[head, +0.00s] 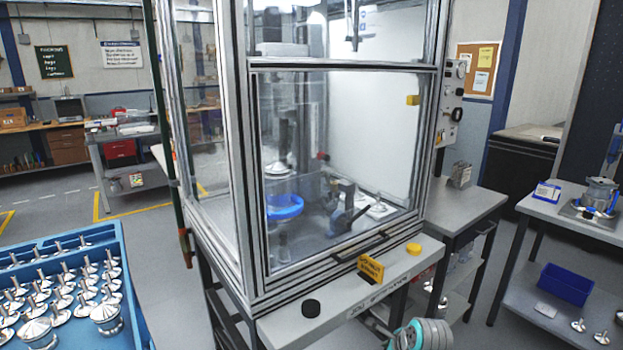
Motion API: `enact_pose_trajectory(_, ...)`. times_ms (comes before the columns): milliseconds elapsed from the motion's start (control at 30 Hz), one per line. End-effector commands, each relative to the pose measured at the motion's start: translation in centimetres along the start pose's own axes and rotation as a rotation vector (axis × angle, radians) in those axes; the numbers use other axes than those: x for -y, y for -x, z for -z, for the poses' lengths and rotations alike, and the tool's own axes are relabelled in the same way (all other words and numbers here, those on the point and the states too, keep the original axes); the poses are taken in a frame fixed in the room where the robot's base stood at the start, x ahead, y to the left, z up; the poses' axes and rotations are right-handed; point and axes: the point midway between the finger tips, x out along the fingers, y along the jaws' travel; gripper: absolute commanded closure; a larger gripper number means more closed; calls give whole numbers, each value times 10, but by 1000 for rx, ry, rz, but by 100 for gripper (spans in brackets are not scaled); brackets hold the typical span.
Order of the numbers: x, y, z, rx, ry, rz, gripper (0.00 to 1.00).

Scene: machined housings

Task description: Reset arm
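My gripper does not show in the head view. A grey, rounded piece with teal trim at the bottom edge, right of centre, looks like part of my arm. It sits low in front of the machine's front ledge (345,312). Whether my gripper holds anything cannot be seen. The glass-walled machine enclosure (248,180) fills the middle, with its front window down. Inside it, a blue ring-shaped part (285,207) and metal fixtures show through the glass.
A blue tray (125,270) of several metal housings with stems stands at the lower left. A grey table (465,207) and a shelved cart (548,209) stand right.

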Motion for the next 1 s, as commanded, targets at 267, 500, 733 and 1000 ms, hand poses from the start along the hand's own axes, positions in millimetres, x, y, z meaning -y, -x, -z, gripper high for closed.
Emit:
enact_pose_trajectory(267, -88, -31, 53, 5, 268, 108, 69)
enact_pose_trajectory(500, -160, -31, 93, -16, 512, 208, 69)
enact_pose_trajectory(733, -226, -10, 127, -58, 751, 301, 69)
enact_pose_trajectory(1000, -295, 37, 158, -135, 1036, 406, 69)
